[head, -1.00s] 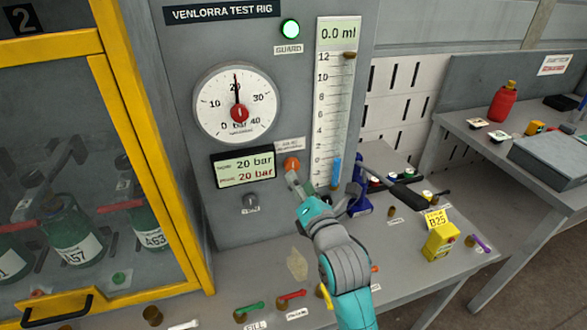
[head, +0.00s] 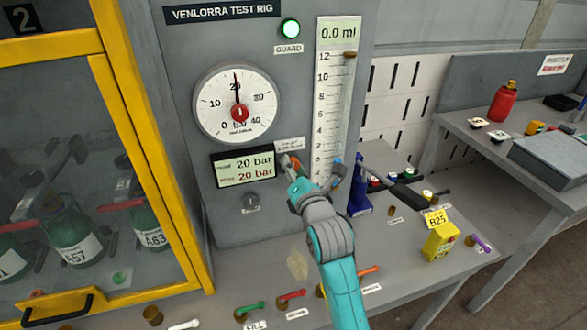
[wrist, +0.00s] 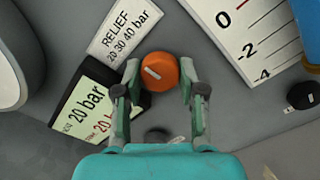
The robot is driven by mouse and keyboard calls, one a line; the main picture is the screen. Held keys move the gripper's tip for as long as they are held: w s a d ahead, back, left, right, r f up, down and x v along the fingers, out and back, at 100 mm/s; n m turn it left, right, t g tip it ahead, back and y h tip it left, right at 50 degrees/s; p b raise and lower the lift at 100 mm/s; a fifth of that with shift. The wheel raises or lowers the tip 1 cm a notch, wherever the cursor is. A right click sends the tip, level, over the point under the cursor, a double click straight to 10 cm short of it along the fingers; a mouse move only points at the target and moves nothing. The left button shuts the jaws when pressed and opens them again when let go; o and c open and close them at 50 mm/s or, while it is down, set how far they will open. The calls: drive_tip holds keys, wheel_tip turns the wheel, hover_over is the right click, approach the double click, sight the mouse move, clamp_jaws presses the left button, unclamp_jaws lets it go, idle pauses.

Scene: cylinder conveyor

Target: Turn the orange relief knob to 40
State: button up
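The orange relief knob (wrist: 160,75) is on the grey rig panel, just below the white label reading RELIEF 20 30 40 bar (wrist: 124,28). A short pale mark shows on its face. My gripper (wrist: 159,88) is open, with one fingertip on either side of the knob; narrow gaps seem to show, but contact is hard to judge. In the head view my gripper (head: 293,168) is at the panel and covers most of the knob. The display (head: 243,168) reads 20 bar on both lines. The gauge (head: 236,103) needle points up at 20.
A graduated tube (head: 334,100) with a 0.0 ml readout stands right of the knob. A blue fixture (head: 360,190) is close right of my gripper. A small dark knob (head: 251,202) is below the display. A yellow-framed cabinet (head: 150,170) stands left.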

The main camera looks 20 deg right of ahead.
drive_tip(key=shift+m, duration=0.3)
drive_tip(key=shift+d+f+m, duration=0.1)
drive_tip(key=shift+m, duration=17.5)
drive_tip(key=o, duration=0.9)
